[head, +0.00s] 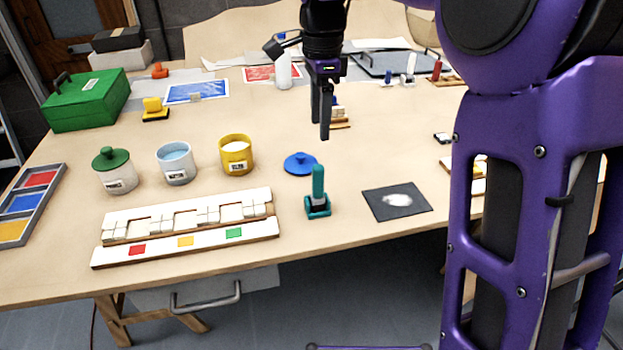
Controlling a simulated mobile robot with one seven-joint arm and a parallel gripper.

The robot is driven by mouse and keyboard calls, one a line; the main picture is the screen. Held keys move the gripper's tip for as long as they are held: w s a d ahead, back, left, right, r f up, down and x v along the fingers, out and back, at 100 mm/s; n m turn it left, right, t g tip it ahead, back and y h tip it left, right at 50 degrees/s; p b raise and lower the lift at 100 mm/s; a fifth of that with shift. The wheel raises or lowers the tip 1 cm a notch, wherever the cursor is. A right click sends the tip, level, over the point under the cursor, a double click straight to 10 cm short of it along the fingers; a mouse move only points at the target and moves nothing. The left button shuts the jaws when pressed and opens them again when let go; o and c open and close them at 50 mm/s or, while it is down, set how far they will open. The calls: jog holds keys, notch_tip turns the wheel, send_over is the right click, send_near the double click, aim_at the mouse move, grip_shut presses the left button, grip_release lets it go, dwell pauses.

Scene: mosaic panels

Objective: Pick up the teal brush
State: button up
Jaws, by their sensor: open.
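The teal brush (318,193) stands upright near the front edge of the table, with its teal handle up and a dark collar above a teal base. It is between a blue lid and a dark square sheet. My gripper (323,138) hangs above the table, fingers pointing down. It is open and empty, above and apart from the brush, and seen nearly edge-on, so the gap between the fingers is hard to see.
A blue lid (300,163) and a dark sheet with a white patch (381,214) lie beside the brush. A white tile rack (119,228) is to the left. Green-lidded (117,181), blue (177,177) and yellow (245,169) jars stand behind the rack.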

aim_at(319, 168)
notch_tip(319, 168, down, 11)
jog(key=shift+s+f+b, duration=0.1)
jog(key=shift+b, duration=0.8)
jog(key=shift+w+a+f+b, duration=0.1)
jog(key=shift+w+f+b, duration=0.1)
jog(key=shift+f, duration=1.35)
jog(key=shift+w+f+b, duration=0.15)
jog(key=shift+w+f, duration=0.05)
jog(key=shift+f, duration=1.35)
grip_shut()
